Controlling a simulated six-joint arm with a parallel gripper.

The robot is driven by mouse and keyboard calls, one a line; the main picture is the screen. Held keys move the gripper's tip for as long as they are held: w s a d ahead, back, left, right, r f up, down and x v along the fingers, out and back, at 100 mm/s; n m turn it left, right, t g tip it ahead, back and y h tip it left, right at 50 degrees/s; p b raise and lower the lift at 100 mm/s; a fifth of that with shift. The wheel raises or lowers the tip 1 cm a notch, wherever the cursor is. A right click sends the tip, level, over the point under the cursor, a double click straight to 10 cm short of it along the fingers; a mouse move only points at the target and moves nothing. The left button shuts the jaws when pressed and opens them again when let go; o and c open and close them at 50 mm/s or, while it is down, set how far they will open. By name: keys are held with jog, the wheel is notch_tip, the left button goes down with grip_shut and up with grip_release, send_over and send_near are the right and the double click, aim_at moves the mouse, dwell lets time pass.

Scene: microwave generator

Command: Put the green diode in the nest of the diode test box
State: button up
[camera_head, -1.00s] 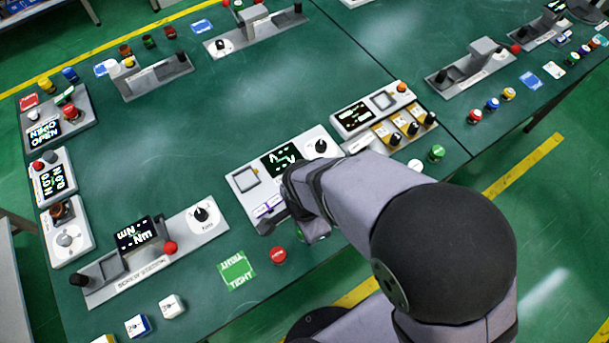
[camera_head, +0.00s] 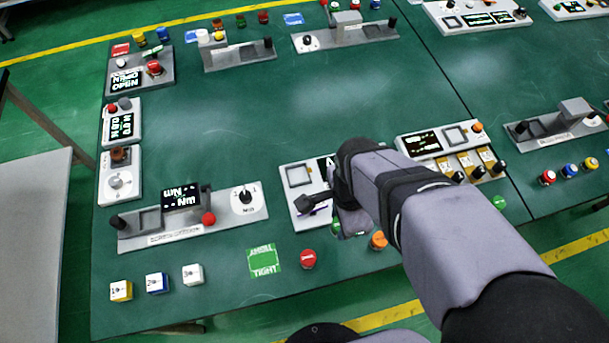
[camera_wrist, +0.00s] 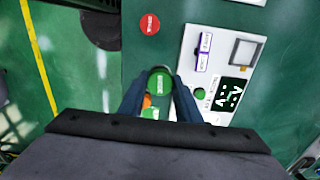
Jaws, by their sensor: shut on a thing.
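The green diode (camera_wrist: 160,78), a round green piece with a white label on top, sits between my fingers in the wrist view. My gripper (camera_wrist: 159,88) is shut on it. The diode test box (camera_head: 295,200) is a white panel with a dark screen, a purple-and-white switch and a square grey-framed nest (camera_head: 299,175). In the wrist view the nest (camera_wrist: 243,52) is at the upper right and looks empty. The held diode is left of the box there, apart from the nest. In the head view my forearm and gripper (camera_head: 338,222) hide the right part of the box.
A red round piece (camera_head: 308,260) and an orange one (camera_head: 378,240) stand in front of the box. A green card (camera_head: 264,260) lies to their left. Other panels stand left (camera_head: 150,229) and right (camera_head: 430,142) of the box. The table middle behind is clear.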

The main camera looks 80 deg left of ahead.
jog(key=s+a+r+n, duration=0.1)
jog(key=s+a+n, duration=0.1)
jog(key=a, duration=0.7)
jog(key=s+a+r+n+b, duration=0.1)
jog(key=a+n, duration=0.4)
jog(key=a, duration=0.5)
jog(key=shift+s+a+n, duration=0.3)
jog(key=shift+s, duration=0.5)
jog(key=p, duration=0.2)
send_over(298, 176)
jog(key=shift+f, duration=4.95)
jog(key=shift+f+b, duration=0.2)
jog(key=shift+b, duration=0.1)
jog(key=o, duration=1.2)
